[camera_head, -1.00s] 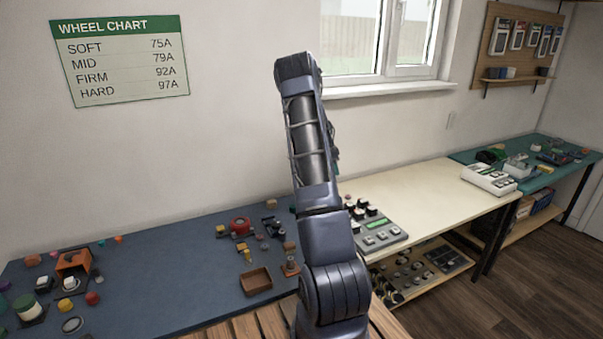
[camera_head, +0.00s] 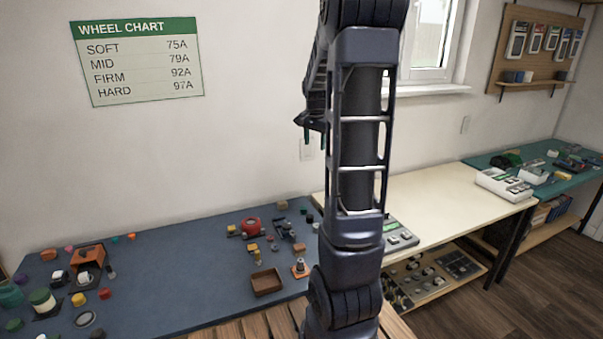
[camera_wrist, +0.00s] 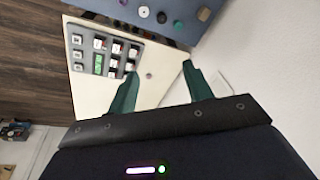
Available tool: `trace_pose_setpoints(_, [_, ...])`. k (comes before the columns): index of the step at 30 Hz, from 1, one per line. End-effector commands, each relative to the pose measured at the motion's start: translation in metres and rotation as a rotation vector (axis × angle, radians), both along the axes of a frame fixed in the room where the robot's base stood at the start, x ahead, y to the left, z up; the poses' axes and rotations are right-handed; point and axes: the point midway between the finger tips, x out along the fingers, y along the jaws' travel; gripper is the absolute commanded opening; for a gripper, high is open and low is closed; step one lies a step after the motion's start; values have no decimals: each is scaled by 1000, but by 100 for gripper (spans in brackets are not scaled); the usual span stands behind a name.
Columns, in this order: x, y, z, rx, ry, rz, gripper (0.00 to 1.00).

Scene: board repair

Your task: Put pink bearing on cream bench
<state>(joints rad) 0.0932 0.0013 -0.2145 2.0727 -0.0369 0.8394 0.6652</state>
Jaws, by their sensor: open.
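The cream bench (camera_head: 440,195) stands right of my arm in the head view, its left part hidden behind the arm. In the wrist view its cream top (camera_wrist: 92,94) lies below the fingers. I cannot make out the pink bearing for sure; a small pinkish piece (camera_head: 68,248) at the blue bench's far left is too small to identify. My gripper (camera_head: 315,131) is raised high, left of the upper arm and in front of the wall. In the wrist view my gripper's green fingers (camera_wrist: 159,72) are spread apart with nothing between them.
The blue bench (camera_head: 180,270) carries many small parts, a brown tray (camera_head: 266,282) and an orange holder (camera_head: 88,257). A grey switch panel (camera_wrist: 104,52) occupies part of the cream bench. A white device (camera_head: 503,185) stands at its right end. The bench's middle is clear.

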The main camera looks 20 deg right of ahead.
Motion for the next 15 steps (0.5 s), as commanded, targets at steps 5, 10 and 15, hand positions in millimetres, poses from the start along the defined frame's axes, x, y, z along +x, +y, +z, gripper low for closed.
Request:
trace_pose_setpoints(5, [-45,39,26,-6,-29,154,50])
trace_pose_setpoints(10, [-89,72,42,-22,-53,302,50])
trace_pose_setpoints(15, [-135,103,51,-47,-75,451,50])
